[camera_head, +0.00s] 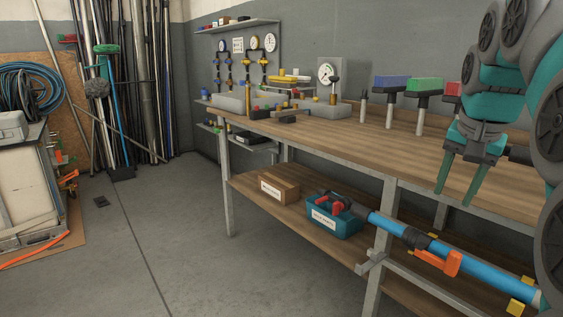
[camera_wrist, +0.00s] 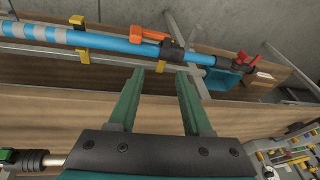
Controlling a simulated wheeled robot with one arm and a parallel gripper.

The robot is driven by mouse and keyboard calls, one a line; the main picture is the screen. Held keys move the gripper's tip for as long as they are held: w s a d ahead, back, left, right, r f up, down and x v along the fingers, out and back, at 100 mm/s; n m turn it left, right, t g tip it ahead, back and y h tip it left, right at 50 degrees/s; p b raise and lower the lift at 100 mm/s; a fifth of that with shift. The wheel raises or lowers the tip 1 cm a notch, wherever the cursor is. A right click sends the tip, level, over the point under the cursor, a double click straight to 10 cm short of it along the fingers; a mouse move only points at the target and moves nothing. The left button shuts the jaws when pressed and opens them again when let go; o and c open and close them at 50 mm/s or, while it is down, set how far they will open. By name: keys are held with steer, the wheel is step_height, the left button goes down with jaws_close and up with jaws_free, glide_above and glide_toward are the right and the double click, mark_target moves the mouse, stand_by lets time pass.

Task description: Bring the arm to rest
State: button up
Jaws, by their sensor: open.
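My gripper (camera_head: 458,175) shows at the right of the head view, on my grey and teal arm. Its two green fingers point down, apart and empty, in front of the workbench (camera_head: 300,135). In the wrist view the open fingers (camera_wrist: 160,95) point toward the bench edge, with a blue pole beyond their tips. Nothing sits between the fingers. I cannot tell the exact gap between the fingers and the bench edge.
The blue pole (camera_head: 390,227) with an orange clamp (camera_head: 450,262) lies along the bench front. A teal bin (camera_head: 330,222) and a cardboard box (camera_head: 279,187) stand on the lower shelf. Blue (camera_head: 391,82) and green (camera_head: 425,85) blocks stand on posts.

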steer(key=s+a+f+n+g+y, duration=0.1)
steer(key=s+a+f+n, duration=0.1)
steer(key=s+a+f, duration=0.5)
steer(key=s+a+f+n+g, duration=0.2)
steer(key=s+a+f+n, duration=0.15)
steer(key=f, duration=0.45)
steer(key=s+a+f+n+g, duration=0.1)
steer(key=s+a+f, duration=0.1)
steer(key=s+f, duration=0.5)
steer(key=s+a+f+n+g, duration=0.1)
steer(key=s+a+f+n, duration=0.1)
steer(key=s+f, duration=0.4)
steer(key=s+a, duration=0.1)
steer(key=s, duration=0.3)
steer(key=shift+a+f, duration=0.3)
steer(key=shift+f, duration=0.05)
